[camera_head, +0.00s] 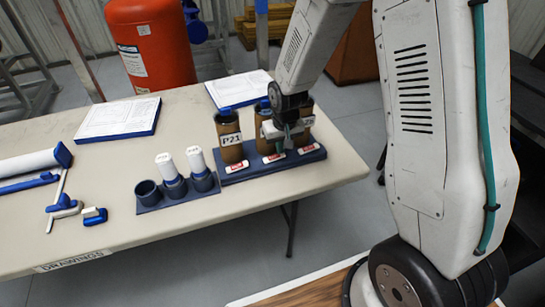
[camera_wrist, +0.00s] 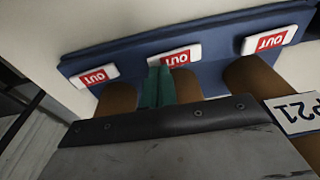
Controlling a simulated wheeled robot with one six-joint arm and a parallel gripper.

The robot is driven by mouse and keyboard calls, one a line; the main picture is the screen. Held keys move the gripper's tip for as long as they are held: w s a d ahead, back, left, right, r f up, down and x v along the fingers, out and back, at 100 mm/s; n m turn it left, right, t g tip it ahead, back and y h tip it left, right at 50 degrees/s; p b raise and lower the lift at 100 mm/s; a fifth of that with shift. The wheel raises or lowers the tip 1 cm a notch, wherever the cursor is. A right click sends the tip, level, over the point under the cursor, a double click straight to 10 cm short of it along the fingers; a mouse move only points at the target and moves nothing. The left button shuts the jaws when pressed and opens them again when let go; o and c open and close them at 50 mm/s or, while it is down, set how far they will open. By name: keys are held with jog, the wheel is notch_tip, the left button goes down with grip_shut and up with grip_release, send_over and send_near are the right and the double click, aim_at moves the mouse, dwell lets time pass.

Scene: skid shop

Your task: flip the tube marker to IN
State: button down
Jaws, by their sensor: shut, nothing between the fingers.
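A blue rack (camera_head: 262,172) at the table's right end holds three brown tubes; the left one (camera_head: 230,145) has a P21 tag. A white marker with a red patch sits in front of each tube: left (camera_head: 237,167), middle (camera_head: 273,158) and right (camera_head: 308,149). In the wrist view, which is upside down, the P21 tube's marker (camera_wrist: 270,40), the middle marker (camera_wrist: 174,57) and the far marker (camera_wrist: 95,75) all read OUT. My gripper (camera_wrist: 158,68) is shut and empty, its teal fingertips at the middle marker's edge; I cannot tell if they touch. It partly hides the tubes (camera_head: 286,143).
A smaller blue holder (camera_head: 150,205) with two white cylinders stands left of the rack. Clipboards (camera_head: 118,118) lie behind, and blue-and-white tools (camera_head: 65,205) lie at the left. A red tank (camera_head: 150,45) stands behind the table. The table front is clear.

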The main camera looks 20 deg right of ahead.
jog(key=shift+f, duration=0.55)
jog(key=shift+r, duration=3.5)
jog(key=s+d+r, duration=0.1)
jog(key=s+r, duration=0.9)
jog(key=s, duration=0.5)
jog(key=s+d+r, duration=0.2)
jog(key=s+r, duration=0.9)
jog(key=s, duration=0.4)
jog(key=shift+r+g, duration=0.25)
jog(key=shift+g, duration=0.05)
